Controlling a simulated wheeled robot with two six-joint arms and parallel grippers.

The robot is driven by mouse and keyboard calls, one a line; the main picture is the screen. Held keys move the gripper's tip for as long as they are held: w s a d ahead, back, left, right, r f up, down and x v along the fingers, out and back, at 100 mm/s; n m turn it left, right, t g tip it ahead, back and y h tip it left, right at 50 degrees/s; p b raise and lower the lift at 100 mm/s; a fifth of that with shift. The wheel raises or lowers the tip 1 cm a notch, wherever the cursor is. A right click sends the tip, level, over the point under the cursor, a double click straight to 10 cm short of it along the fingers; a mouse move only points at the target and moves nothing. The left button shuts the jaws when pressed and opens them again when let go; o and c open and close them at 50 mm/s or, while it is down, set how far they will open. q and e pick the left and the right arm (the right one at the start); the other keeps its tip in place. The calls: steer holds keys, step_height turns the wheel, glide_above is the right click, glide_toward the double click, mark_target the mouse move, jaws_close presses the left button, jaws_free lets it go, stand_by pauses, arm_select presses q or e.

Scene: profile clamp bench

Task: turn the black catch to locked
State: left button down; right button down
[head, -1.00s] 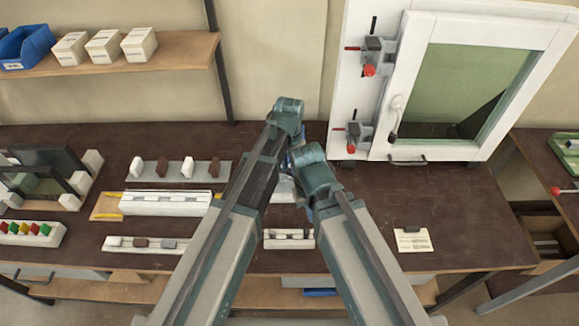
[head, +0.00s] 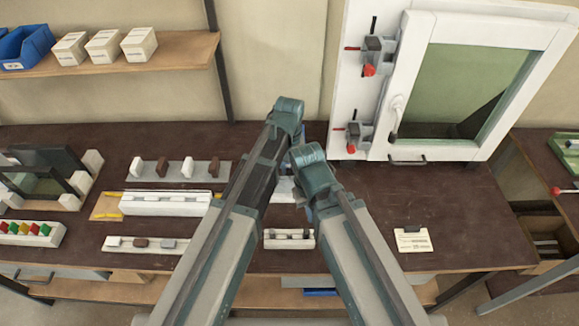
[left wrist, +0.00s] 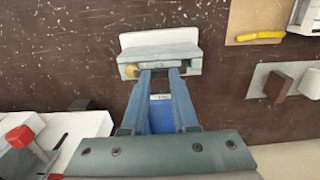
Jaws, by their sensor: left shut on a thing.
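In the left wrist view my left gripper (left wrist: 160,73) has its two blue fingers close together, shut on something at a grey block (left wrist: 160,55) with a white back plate. The held part is hidden between the fingertips; I cannot make out a separate black catch there. A small brass-coloured knob (left wrist: 131,71) is at the block's left side, beside the fingers. In the head view this pale block (head: 284,190) shows only partly between my two arms, which hide the left gripper's fingertips.
A white window frame (head: 421,60) with grey red-tipped clamps (head: 378,52) stands at the back right. A grey strip (head: 214,171) with white and brown blocks and a white rail (head: 165,205) lie left. The dark bench (head: 455,205) is clear at right, around a card (head: 412,240).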

mark_target(289, 174)
stand_by(0.3)
arm_select(q)
steer(key=c, duration=0.7)
jaws_free()
step_height(289, 174, up, 14)
steer(key=p, duration=1.3)
steer(key=shift+f+p, duration=0.1)
steer(key=shift+p, duration=0.3)
steer(key=s+a+f+m+b, duration=0.1)
steer(key=s+a+f+b, duration=0.1)
steer(key=s+f+b, duration=0.2)
steer(key=s+a+f+m+b, duration=0.1)
steer(key=s+a+f+b, duration=0.1)
steer(key=s+f+b, duration=0.3)
steer(key=s+a+f+m+y+b, duration=0.1)
steer(key=s+f+m+b, duration=0.1)
steer(key=s+f+b, duration=0.3)
steer(key=shift+s+a, duration=0.2)
steer(key=shift+s, duration=0.5)
steer(key=shift+s+a, duration=0.2)
steer(key=shift+s, duration=0.5)
